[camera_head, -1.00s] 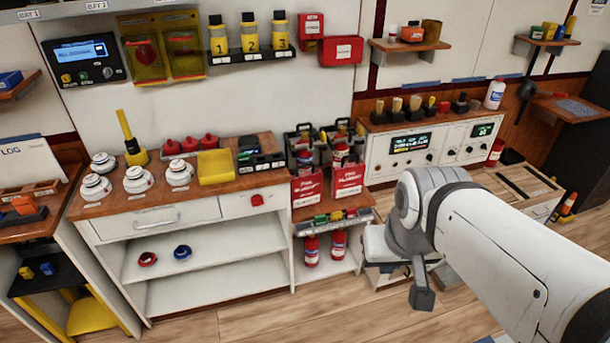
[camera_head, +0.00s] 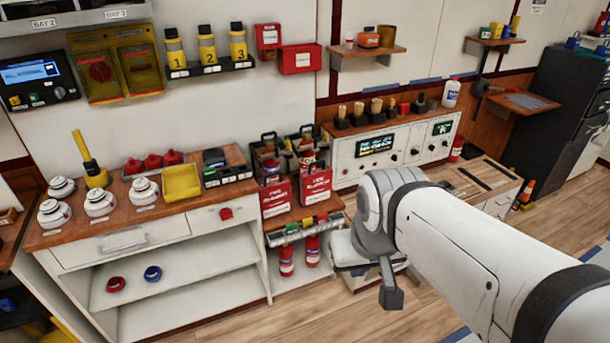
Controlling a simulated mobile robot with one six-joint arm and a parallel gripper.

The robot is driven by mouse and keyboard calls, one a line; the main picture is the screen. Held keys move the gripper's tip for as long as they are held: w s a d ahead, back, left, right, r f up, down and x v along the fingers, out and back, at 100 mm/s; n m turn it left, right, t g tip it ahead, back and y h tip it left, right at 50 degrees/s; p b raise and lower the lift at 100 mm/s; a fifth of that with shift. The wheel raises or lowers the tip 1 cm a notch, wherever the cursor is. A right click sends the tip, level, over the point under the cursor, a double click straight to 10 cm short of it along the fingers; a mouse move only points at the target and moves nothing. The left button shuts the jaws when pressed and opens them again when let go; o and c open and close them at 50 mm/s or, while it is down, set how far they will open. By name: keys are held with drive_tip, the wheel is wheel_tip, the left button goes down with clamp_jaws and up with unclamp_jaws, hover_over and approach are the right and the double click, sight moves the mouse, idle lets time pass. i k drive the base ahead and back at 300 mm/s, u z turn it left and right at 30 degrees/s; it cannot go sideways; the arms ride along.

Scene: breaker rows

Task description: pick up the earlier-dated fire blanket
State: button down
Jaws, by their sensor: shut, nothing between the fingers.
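Two red flat packs with white lettering, which look like the fire blankets, stand side by side on the low wooden shelf right of the white bench. One is the left pack (camera_head: 276,201), the other the right pack (camera_head: 316,188). Their print is too small to read, so I cannot tell which date is earlier. My gripper (camera_head: 391,297) hangs at the end of my arm, right of and nearer than the packs, apart from them. It is shut and empty, seen only in part.
Black carriers (camera_head: 268,158) stand behind the packs. A rail of coloured blocks (camera_head: 305,228) runs in front, with red extinguishers (camera_head: 286,256) below. The white bench (camera_head: 130,243) holds detectors and a yellow tray (camera_head: 182,182). A white console (camera_head: 385,148) stands behind my arm. Floor in front is clear.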

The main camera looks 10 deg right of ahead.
sight(315, 185)
drive_tip(key=u, duration=0.4)
drive_tip(key=i, duration=1.95)
drive_tip(key=z, duration=0.55)
